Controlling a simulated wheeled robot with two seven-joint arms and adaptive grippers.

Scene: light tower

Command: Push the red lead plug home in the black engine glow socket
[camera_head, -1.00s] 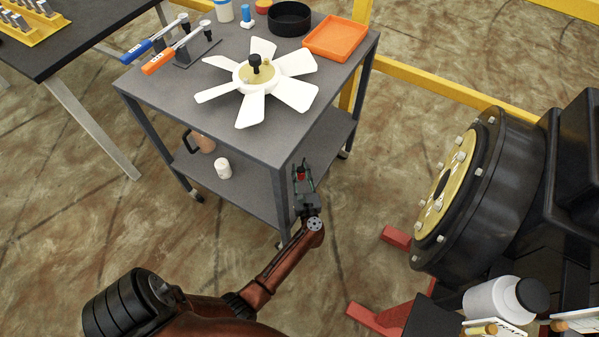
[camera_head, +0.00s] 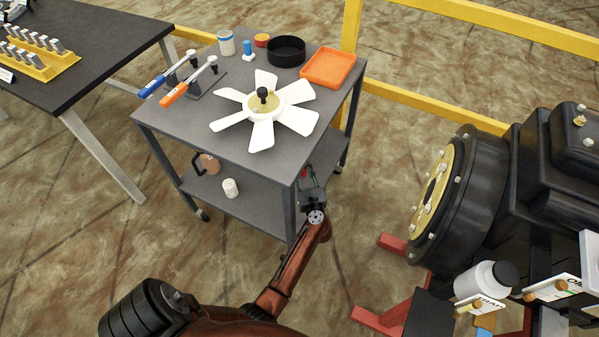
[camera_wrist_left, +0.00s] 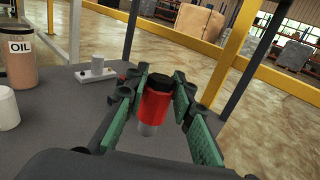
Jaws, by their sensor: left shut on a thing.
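The red lead plug (camera_wrist_left: 155,103) has a black top and a grey lower end. It sits between the green finger pads of my left gripper (camera_wrist_left: 160,88) in the left wrist view, tilted slightly. In the head view my left gripper (camera_head: 308,184) is beside the cart's near right leg, below the top's level, with a bit of red at its tip. The black engine (camera_head: 485,190) stands on the right, well apart from the gripper. I cannot make out its glow socket. My right gripper is not in view.
The grey cart (camera_head: 180,125) carries a white fan (camera_head: 264,104), an orange tray (camera_head: 328,67) and a black bowl (camera_head: 286,50). A white bottle (camera_head: 478,280) stands before the engine on the right. Open floor lies between cart and engine. A yellow rail (camera_head: 420,105) runs behind.

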